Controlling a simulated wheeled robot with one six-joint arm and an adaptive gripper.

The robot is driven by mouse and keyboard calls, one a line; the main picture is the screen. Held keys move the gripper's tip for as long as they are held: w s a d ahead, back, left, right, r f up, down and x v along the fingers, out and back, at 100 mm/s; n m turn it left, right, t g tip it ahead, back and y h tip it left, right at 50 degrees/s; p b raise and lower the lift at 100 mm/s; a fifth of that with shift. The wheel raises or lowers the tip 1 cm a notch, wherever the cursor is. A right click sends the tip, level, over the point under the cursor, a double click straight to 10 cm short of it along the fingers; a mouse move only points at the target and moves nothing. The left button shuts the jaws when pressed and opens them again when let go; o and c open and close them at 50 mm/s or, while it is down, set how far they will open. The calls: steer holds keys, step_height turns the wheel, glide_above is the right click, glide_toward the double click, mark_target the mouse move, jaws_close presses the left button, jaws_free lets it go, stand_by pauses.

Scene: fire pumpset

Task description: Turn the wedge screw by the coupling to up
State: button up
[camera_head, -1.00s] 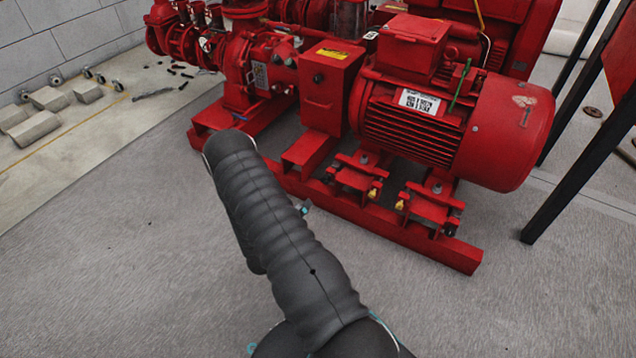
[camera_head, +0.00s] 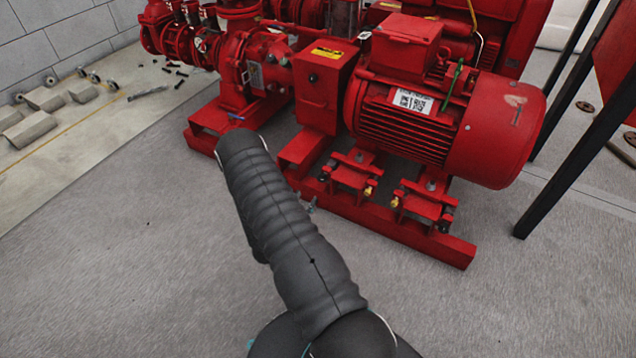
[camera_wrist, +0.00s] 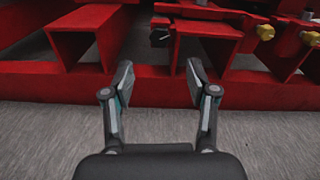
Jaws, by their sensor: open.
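A dark screw head (camera_wrist: 160,36) sits at the motor-mount end nearest the red coupling guard (camera_head: 322,90). It also shows small in the head view (camera_head: 324,174). Yellow screw heads (camera_wrist: 265,32) sit further right along the mounts, also in the head view (camera_head: 369,190). My gripper (camera_wrist: 159,72) is open and empty, low at the red base frame. Its fingers point toward the dark screw, which lies beyond and between the fingertips in the picture, apart from them. Fine detail of the screw's turn is too small to read. In the head view my arm mostly hides the gripper.
The red base rail (camera_wrist: 60,82) runs across in front of the fingers, with open box-shaped supports (camera_wrist: 85,35) above. The red motor (camera_head: 420,120) stands above the mounts. A black post (camera_head: 570,140) stands at the right. The grey floor in front is clear.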

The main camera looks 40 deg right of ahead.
mark_target(321, 179)
steer(key=x, duration=0.9)
steer(key=shift+w+d, duration=0.1)
steer(key=shift+d, duration=0.05)
jaws_close()
